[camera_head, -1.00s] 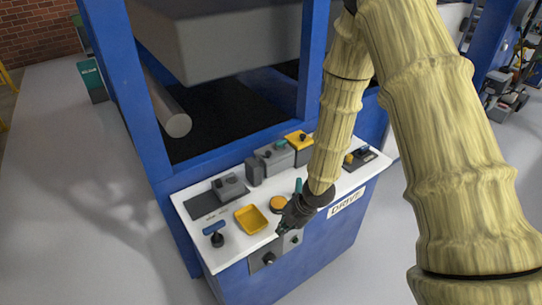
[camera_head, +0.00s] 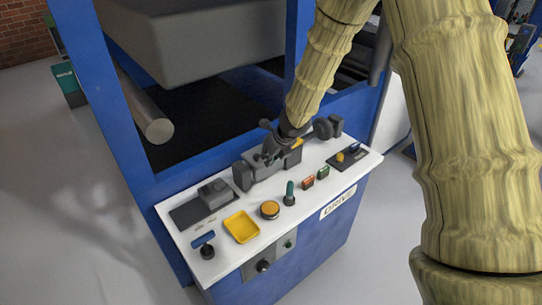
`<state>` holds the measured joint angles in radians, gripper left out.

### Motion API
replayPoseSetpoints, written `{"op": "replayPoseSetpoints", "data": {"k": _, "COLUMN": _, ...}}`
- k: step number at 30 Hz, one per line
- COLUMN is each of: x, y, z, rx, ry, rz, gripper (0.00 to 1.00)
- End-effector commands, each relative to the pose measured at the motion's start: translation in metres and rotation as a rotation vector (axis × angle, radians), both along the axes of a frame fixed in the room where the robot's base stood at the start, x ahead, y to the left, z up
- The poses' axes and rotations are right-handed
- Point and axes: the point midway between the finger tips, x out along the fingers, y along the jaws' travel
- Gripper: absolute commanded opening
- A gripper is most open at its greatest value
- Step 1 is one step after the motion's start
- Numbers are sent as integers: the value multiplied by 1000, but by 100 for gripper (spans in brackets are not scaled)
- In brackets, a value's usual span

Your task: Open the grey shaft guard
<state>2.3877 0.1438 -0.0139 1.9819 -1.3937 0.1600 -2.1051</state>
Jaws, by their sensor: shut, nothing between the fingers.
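My gripper (camera_head: 264,155) is dark and shut, with nothing visible held. It is at the back of the white console, at or just above a grey box-shaped housing (camera_head: 291,160) that looks like the shaft guard. The arm comes down from above and hides part of the housing's top and back. I cannot tell whether the fingers touch it or whether its cover is shut. A grey upright block (camera_head: 242,177) stands at the housing's left end. A dark round wheel (camera_head: 323,128) is to its right, and a little yellow shows behind the housing.
Blue frame posts (camera_head: 92,90) and a grey roller (camera_head: 152,122) stand behind.

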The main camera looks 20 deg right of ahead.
Motion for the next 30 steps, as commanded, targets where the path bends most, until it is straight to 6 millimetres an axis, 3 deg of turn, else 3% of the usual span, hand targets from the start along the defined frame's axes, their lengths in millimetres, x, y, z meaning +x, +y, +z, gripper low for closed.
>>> {"op": "replayPoseSetpoints", "data": {"k": 6, "x": 12, "y": 5, "z": -28, "rx": 0, "ry": 1, "rz": -2, "gripper": 0}}
{"op": "replayPoseSetpoints", "data": {"k": 12, "x": 20, "y": 8, "z": -41, "rx": 0, "ry": 0, "rz": -3, "gripper": 0}}
{"op": "replayPoseSetpoints", "data": {"k": 30, "x": 21, "y": 9, "z": -45, "rx": 1, "ry": 3, "rz": -2, "gripper": 0}}
